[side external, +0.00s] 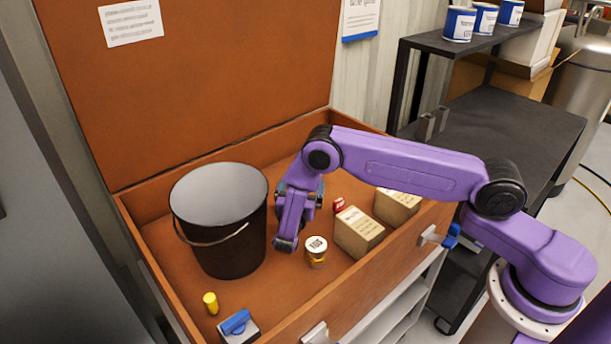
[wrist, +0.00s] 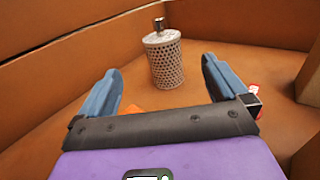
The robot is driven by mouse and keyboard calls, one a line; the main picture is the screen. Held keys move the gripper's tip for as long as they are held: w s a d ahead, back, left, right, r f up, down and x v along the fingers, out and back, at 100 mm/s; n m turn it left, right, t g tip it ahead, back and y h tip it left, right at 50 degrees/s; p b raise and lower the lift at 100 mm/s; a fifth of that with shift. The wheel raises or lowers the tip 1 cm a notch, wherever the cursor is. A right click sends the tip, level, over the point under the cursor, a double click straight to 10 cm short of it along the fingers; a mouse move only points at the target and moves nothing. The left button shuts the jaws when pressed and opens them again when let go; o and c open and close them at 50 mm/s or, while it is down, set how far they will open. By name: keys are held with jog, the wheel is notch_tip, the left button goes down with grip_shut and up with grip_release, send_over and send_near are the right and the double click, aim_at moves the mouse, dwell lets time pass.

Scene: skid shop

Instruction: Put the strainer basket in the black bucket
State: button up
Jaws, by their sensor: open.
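The strainer basket (wrist: 164,60) is a perforated metal cylinder with a small knob on top. In the wrist view it stands upright on the floor of the orange chest, ahead of my gripper and between the lines of its fingers. My gripper (wrist: 160,88) is open and empty, with blue fingers apart. In the side view my gripper (side external: 300,190) points into the chest, just right of the black bucket (side external: 222,235). The bucket stands upright with a wire handle and a pale inside. The strainer basket is hidden behind my arm in the side view.
The orange chest (side external: 165,205) has raised walls and an open lid. Two cardboard boxes (side external: 358,232), a small jar (side external: 316,251), a red item (side external: 339,204), a yellow cylinder (side external: 210,303) and a blue-topped block (side external: 238,326) lie inside. Floor between bucket and jar is clear.

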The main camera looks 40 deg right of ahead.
jog(key=shift+v, duration=1.05)
jog(key=s+r+m+g+y, duration=0.3)
jog(key=s+r+m+g, duration=0.45)
jog(key=s+r, duration=0.45)
jog(key=s+r+m+g+y, duration=0.2)
jog(key=s+y, duration=0.3)
jog(key=s, duration=0.8)
jog(key=s+r+m+g+y, duration=0.1)
jog(key=s+r+m+y, duration=0.2)
jog(key=s, duration=1.1)
jog(key=r+y, duration=0.1)
jog(key=y, duration=0.2)
jog(key=shift+r+m+g, duration=0.35)
